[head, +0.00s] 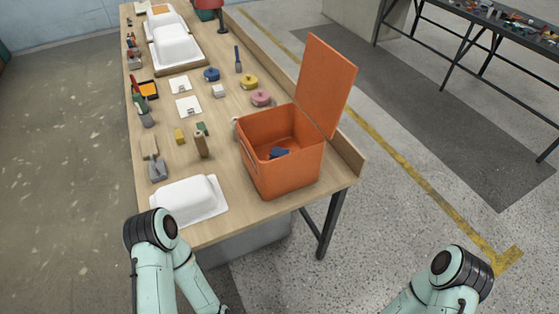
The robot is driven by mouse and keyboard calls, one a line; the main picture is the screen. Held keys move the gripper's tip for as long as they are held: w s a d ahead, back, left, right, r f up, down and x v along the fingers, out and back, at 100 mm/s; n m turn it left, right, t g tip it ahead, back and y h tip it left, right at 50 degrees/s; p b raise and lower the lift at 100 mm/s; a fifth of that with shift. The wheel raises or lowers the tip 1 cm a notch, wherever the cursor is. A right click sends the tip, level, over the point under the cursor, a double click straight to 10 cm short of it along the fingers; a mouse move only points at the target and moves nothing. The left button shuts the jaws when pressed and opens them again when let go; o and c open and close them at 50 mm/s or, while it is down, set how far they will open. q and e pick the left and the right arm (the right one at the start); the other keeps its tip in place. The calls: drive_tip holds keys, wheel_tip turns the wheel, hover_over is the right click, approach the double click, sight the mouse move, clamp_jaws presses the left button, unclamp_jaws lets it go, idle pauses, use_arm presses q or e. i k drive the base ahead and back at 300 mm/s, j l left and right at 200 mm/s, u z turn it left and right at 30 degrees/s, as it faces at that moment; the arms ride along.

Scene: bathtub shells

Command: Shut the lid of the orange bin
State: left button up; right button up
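The orange bin (282,172) stands at the near right corner of the wooden table. Its orange lid (326,84) is open, standing up and leaning back from the bin's right side. A dark blue item lies inside the bin. In the head view my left arm shows at the bottom left, in front of the table's near edge. My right arm shows at the bottom right, over the floor and away from the table. Both arms are apart from the bin and lid. No gripper fingers can be made out on either arm.
A white tub shell (189,199) lies left of the bin, at the near edge. Small tools, tape rolls (261,98) and white cards lie farther back on the table (222,134). A raised wooden edge runs behind the lid. Open floor lies to the right.

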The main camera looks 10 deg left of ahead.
sight(326, 79)
drive_tip(key=l+u, duration=0.1)
drive_tip(key=u, duration=0.75)
drive_tip(key=i+l+u, duration=0.1)
drive_tip(key=l+u, duration=0.95)
drive_tip(key=l, duration=0.4)
drive_tip(key=k+l+u, duration=0.2)
drive_tip(key=l, duration=0.35)
drive_tip(key=k+l, duration=0.1)
drive_tip(key=l, duration=1.2)
